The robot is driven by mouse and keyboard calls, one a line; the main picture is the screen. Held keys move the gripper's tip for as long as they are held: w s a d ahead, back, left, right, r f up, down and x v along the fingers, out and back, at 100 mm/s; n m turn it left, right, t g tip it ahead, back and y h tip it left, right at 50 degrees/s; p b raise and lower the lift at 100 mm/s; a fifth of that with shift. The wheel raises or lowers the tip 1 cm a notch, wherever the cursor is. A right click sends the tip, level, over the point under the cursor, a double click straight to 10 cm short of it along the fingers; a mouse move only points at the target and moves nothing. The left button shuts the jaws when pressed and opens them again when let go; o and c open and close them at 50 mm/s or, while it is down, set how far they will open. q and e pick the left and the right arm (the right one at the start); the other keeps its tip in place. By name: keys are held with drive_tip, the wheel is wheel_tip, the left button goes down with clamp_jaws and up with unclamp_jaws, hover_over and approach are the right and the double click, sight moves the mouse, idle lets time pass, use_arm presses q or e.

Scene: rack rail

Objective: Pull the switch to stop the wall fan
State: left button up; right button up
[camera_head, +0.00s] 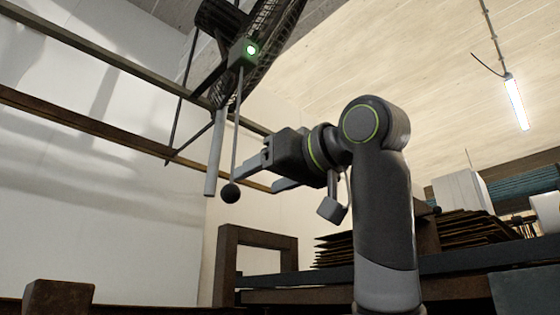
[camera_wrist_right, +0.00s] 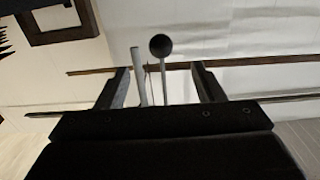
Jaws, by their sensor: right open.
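The wall fan (camera_head: 262,40) is a dark caged shape at the top of the head view, with a small box with a lit green light (camera_head: 250,50) on it. A thin pull cord (camera_head: 236,125) hangs from the box and ends in a black ball (camera_head: 230,193). My right gripper (camera_head: 258,178) is open and empty, just right of the cord near the ball. In the right wrist view the ball (camera_wrist_right: 160,46) and cord (camera_wrist_right: 151,82) show between the directions of the two fingers (camera_wrist_right: 163,82); I cannot tell whether the cord is inside the jaws. My left gripper is out of view.
A grey bar (camera_head: 215,152) hangs close to the left of the cord. Brown rails (camera_head: 90,117) run along the white wall. A brown frame (camera_head: 264,235) and a rack with stacked dark sheets (camera_head: 460,228) stand below and to the right.

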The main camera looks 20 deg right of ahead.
sight(237, 191)
drive_tip(key=p+x, duration=0.1)
drive_tip(key=x, duration=0.5)
drive_tip(key=shift+w+a+f, duration=0.15)
drive_tip(key=shift+w+a, duration=0.05)
drive_tip(key=shift+w, duration=0.1)
drive_tip(key=shift+x, duration=1.75)
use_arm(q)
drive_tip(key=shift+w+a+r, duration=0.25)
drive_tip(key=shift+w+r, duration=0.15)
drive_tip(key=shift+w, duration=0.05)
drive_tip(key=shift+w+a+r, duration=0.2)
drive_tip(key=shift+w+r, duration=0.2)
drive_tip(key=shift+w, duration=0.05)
use_arm(e)
drive_tip(key=shift+s+d, duration=0.1)
drive_tip(key=c, duration=0.3)
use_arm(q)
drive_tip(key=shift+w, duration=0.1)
use_arm(e)
drive_tip(key=c, duration=0.8)
drive_tip(key=shift+o, duration=0.2)
